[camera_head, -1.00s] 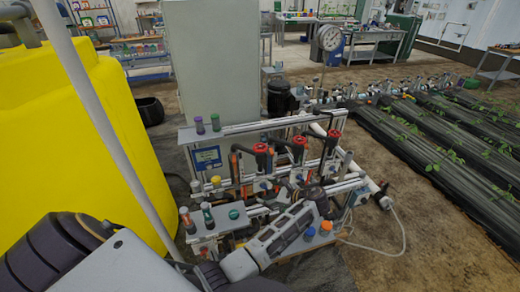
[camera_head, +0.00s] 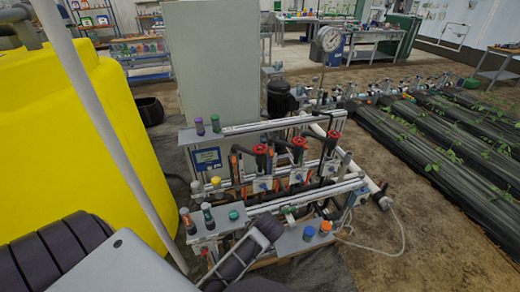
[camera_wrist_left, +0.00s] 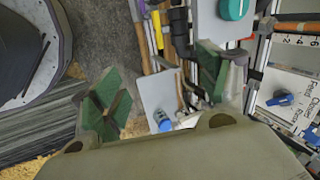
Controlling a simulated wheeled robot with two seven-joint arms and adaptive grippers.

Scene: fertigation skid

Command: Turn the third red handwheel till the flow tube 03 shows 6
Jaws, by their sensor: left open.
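Three red handwheels stand in a row on the skid in the head view: the first (camera_head: 260,149), the second (camera_head: 299,142) and the third (camera_head: 333,134), farthest right. Orange-tinted upright tubes stand beside them; their readings and the number 03 are too small to read. In the left wrist view, my left gripper (camera_wrist_left: 160,90) is open and empty, its green-padded fingers wide apart over the skid's edge. A scale tube (camera_wrist_left: 305,28) with printed numbers lies at that view's upper right; its level is unclear. No handwheel is recognisable in the wrist view. My right gripper is out of view.
A white panel with a blue knob (camera_wrist_left: 280,98) lies right of the gripper. A teal cap (camera_wrist_left: 233,8) is above. Blue (camera_head: 309,233) and orange (camera_head: 325,228) cups stand on the front shelf. The yellow tank (camera_head: 90,140) and a white pole (camera_head: 105,125) are at left.

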